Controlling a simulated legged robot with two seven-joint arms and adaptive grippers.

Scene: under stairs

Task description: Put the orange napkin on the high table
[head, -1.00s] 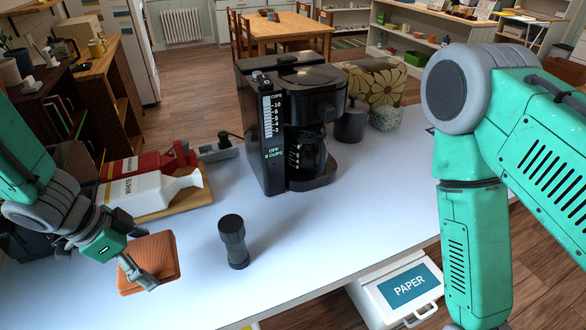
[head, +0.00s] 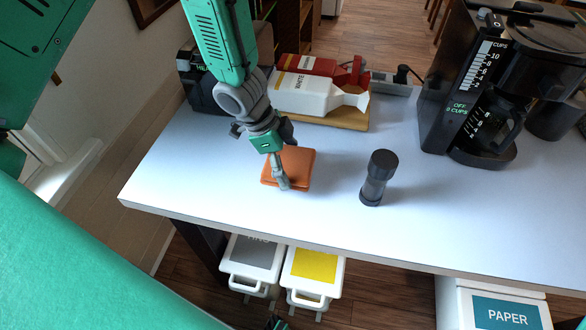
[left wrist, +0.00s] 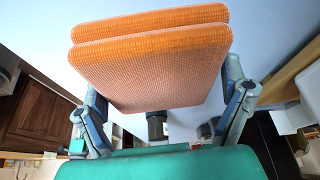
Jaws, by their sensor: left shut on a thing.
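The orange napkin (head: 297,163), folded into a thick square, is at the white tabletop (head: 240,205) near its front left part. It fills the top of the left wrist view (left wrist: 155,65), with two layers showing. My left gripper (head: 282,180) points down over the napkin and is shut on it, with a finger on each side in the left wrist view. I cannot tell whether the napkin touches the tabletop or hangs just above it.
A dark grinder (head: 377,178) stands right of the napkin. A coffee maker (head: 450,110) stands at right. Bins (head: 313,275) sit below the front edge.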

